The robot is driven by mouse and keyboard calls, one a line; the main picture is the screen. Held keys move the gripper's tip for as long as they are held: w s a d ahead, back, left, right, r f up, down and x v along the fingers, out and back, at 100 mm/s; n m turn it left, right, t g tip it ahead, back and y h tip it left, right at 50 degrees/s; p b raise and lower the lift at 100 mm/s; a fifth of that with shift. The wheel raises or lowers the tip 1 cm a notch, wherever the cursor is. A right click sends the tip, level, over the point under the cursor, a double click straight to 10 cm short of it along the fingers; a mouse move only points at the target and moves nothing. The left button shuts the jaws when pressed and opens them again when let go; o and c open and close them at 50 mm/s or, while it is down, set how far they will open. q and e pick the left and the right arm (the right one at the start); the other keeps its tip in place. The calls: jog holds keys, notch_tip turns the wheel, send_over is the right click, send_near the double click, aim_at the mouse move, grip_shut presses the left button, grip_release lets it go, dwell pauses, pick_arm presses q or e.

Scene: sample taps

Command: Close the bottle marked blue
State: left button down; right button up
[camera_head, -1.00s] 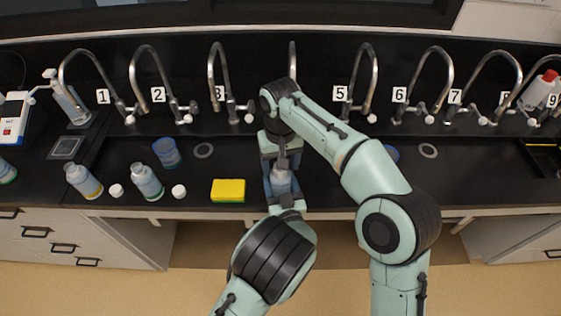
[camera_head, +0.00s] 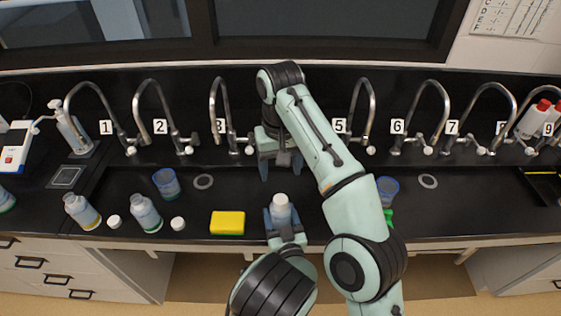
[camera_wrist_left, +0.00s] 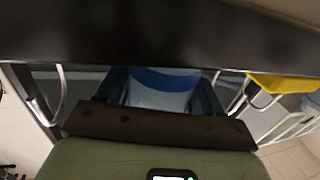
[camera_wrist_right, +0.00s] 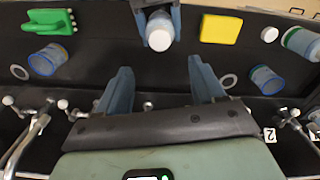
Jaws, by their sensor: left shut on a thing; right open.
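A bottle (camera_head: 281,212) stands upright near the counter's front edge, with a white cap (camera_head: 280,198) on its mouth. How tightly the cap sits cannot be seen. My left gripper (camera_head: 281,222) is shut around the bottle's body from the front. The left wrist view shows the bottle's blue band (camera_wrist_left: 165,80) between the fingers. My right gripper (camera_head: 280,168) is open and empty, behind and apart from the bottle. In the right wrist view the capped bottle (camera_wrist_right: 160,32) is beyond the open fingers (camera_wrist_right: 160,85).
A yellow sponge (camera_head: 227,223) lies left of the bottle. Two open bottles (camera_head: 83,212) (camera_head: 146,213) with loose white caps (camera_head: 114,221) (camera_head: 178,223) stand farther left. Blue cups (camera_head: 166,183) (camera_head: 388,190) and a green object (camera_wrist_right: 50,21) are on the counter. Numbered taps line the back.

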jog(key=shift+r, duration=0.65)
pick_arm(q)
jog(key=shift+c, duration=0.4)
grip_release()
pick_arm(e)
jog(key=shift+s+f, duration=0.1)
jog(key=shift+s, duration=0.05)
